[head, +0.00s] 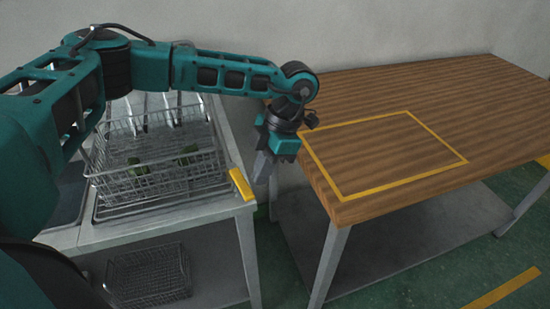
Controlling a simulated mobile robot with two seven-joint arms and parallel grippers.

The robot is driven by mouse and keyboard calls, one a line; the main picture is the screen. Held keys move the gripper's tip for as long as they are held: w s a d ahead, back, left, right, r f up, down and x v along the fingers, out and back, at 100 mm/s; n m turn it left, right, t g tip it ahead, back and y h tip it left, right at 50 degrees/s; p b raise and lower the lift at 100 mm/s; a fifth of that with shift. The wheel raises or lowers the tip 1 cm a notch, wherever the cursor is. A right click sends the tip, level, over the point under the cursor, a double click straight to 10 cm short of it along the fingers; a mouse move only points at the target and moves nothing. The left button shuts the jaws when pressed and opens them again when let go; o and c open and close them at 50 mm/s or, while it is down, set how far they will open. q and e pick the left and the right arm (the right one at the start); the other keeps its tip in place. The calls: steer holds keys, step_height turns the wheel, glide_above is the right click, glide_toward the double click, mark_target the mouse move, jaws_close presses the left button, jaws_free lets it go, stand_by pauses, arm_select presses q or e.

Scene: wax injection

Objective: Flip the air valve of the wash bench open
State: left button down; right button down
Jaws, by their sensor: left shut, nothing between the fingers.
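The wash bench (160,230) stands at the left, with a grey metal top. A yellow lever (241,184), which looks like the air valve handle, lies along the bench's right edge near the front corner. My left gripper (261,180) points down just to the right of the lever, its fingers shut and empty. I cannot tell whether the fingers touch the lever. The valve body under the lever is not clearly visible. My right gripper is not in view.
A wire basket (185,181) with a few green pieces stands on the bench; a smaller basket (148,276) sits on the shelf below. A wooden table (400,181) with a yellow outlined rectangle stands to the right. A narrow gap separates bench and table.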

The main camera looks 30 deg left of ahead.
mark_target(244, 188)
arm_select(q)
steer(key=shift+s+a, duration=0.15)
steer(key=shift+s, duration=0.1)
steer(key=shift+s, duration=0.1)
steer(key=shift+s+a+m+t+y, duration=0.15)
steer(key=shift+s+a+m, duration=0.1)
steer(key=shift+s+m, duration=0.3)
steer(key=shift+s+a+m+t+y, duration=0.15)
steer(key=shift+s+a+m, duration=0.05)
steer(key=shift+s+m, duration=0.3)
steer(key=shift+w, duration=0.15)
steer(key=shift+d, duration=0.1)
